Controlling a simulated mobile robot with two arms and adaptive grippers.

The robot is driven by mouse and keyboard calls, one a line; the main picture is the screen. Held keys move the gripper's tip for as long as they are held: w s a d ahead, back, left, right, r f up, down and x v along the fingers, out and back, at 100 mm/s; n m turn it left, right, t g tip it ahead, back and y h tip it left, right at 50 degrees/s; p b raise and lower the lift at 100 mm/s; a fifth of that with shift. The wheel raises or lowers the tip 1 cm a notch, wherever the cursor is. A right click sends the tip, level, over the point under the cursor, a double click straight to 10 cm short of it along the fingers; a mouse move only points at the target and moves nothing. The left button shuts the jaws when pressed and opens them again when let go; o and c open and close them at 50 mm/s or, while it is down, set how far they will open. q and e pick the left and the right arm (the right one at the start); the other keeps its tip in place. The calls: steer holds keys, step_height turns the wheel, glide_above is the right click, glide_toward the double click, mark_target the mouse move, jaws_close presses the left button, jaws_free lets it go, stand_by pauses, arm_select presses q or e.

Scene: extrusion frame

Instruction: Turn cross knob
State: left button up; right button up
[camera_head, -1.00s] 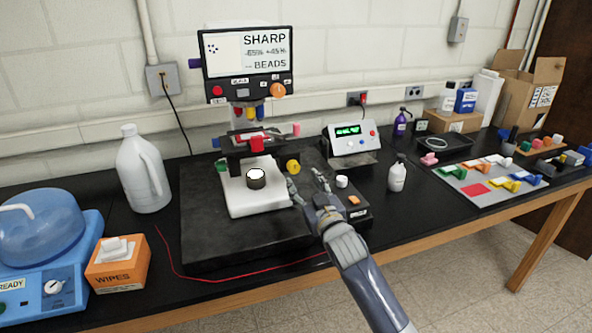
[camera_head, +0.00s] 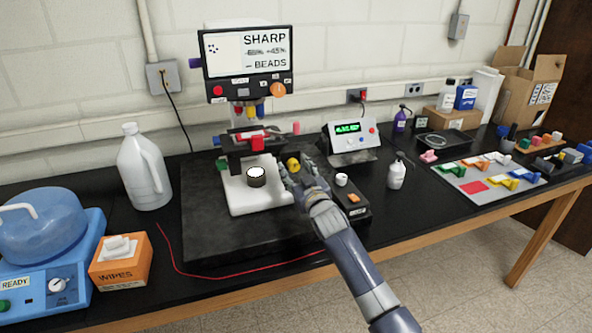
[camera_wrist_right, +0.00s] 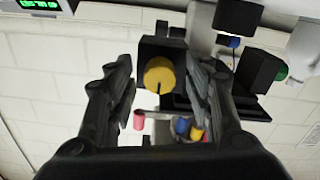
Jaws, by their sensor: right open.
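A yellow round knob (camera_head: 293,164) sits on the right side of the black-and-white bench instrument (camera_head: 246,195). I cannot tell from a label which knob is the cross knob. My right gripper (camera_head: 297,174) is open, its fingers close to the yellow knob. In the right wrist view the yellow knob (camera_wrist_right: 159,75) with a dark slot shows between the two spread fingers (camera_wrist_right: 160,92), and no finger visibly touches it. A green knob (camera_head: 222,164) is on the instrument's left side. My left gripper is not in view.
A white block with a dark round cup (camera_head: 256,177) stands left of my gripper. A display box (camera_head: 353,137) is behind. A red wire (camera_head: 210,275) lies along the front.

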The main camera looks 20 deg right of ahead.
steer(key=c, duration=1.1)
steer(key=shift+n, duration=0.3)
steer(key=n, duration=0.2)
steer(key=shift+n, duration=0.4)
steer(key=n, duration=0.9)
steer(key=shift+n, duration=1.8)
